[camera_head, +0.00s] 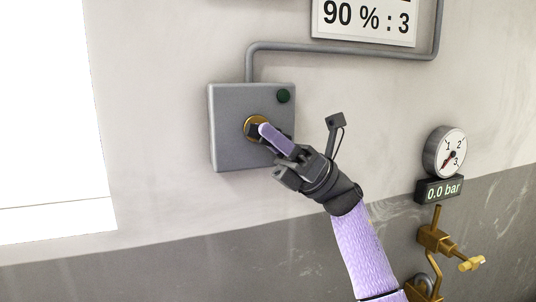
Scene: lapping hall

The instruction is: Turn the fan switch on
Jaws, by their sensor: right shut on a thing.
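The fan switch is on a grey wall box (228,128), with a brass-coloured round collar (249,124) on its front face. A dark green round lamp or button (283,96) sits at the box's upper right. My right gripper (262,133) is at the collar, shut on the switch knob, which its fingers mostly hide. I cannot tell which way the knob points. My left gripper is not in view.
A grey conduit (340,48) runs from the box up and right below a sign (366,20) reading "90 % : 3". At right are a pressure gauge (444,152), a "0.0 bar" display (439,190) and a brass valve (437,238). A bright white panel fills the left.

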